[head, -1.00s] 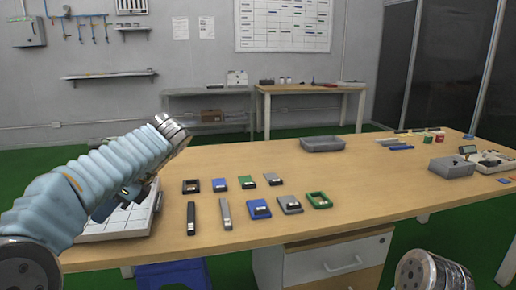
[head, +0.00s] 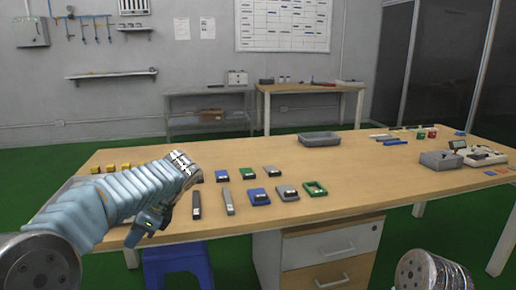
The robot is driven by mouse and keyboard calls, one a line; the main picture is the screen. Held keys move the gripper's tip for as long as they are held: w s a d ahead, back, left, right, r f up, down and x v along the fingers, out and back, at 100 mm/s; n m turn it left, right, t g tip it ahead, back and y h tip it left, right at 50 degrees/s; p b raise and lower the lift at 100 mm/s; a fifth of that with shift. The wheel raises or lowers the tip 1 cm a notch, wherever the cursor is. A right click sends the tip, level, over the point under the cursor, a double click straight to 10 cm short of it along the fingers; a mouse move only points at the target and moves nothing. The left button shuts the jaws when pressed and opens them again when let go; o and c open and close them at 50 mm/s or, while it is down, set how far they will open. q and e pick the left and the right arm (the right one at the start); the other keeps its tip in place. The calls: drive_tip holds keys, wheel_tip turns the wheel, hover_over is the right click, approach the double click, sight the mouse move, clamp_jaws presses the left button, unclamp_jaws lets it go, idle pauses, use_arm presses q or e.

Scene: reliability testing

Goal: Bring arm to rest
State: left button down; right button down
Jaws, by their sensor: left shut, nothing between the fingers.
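My left arm (head: 110,200), in a pale blue sleeve, comes in from the lower left and reaches over the table's left front part. Its silver joint is near the small parts on the table. My left gripper (head: 140,234) is dark and hangs below the arm at the table's front edge. It is shut and empty. A silver part of my right arm (head: 432,272) shows at the bottom right; the right gripper is out of view.
The wooden table (head: 330,205) holds rows of small coloured parts, including a green frame (head: 314,189). A grey tray (head: 321,139) lies at the back. A blue stool (head: 178,264) and a drawer unit (head: 330,245) stand below the front edge.

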use_arm(q)
drive_tip(key=s+d+f+n+h, duration=0.2)
drive_tip(key=d+f+h, duration=0.3)
drive_tip(key=f, duration=1)
drive_tip(key=s+d+f+n+h, duration=0.15)
drive_tip(key=d+f, duration=0.45)
drive_tip(key=f, duration=0.9)
drive_tip(key=s+d+f+n+h, duration=0.2)
drive_tip(key=s+d+f+n, duration=0.1)
drive_tip(key=s+f+n, duration=0.4)
drive_tip(key=s+d+f+n+t+h, duration=0.1)
drive_tip(key=s+d+f+n+h, duration=0.2)
drive_tip(key=s+f+n, duration=0.4)
drive_tip(key=s+d, duration=0.1)
drive_tip(key=s, duration=0.2)
drive_tip(key=shift+s+f+t, duration=0.3)
drive_tip(key=shift+s+f, duration=0.05)
drive_tip(key=shift+s, duration=0.05)
drive_tip(key=shift+d+h, duration=0.1)
drive_tip(key=shift+h, duration=0.15)
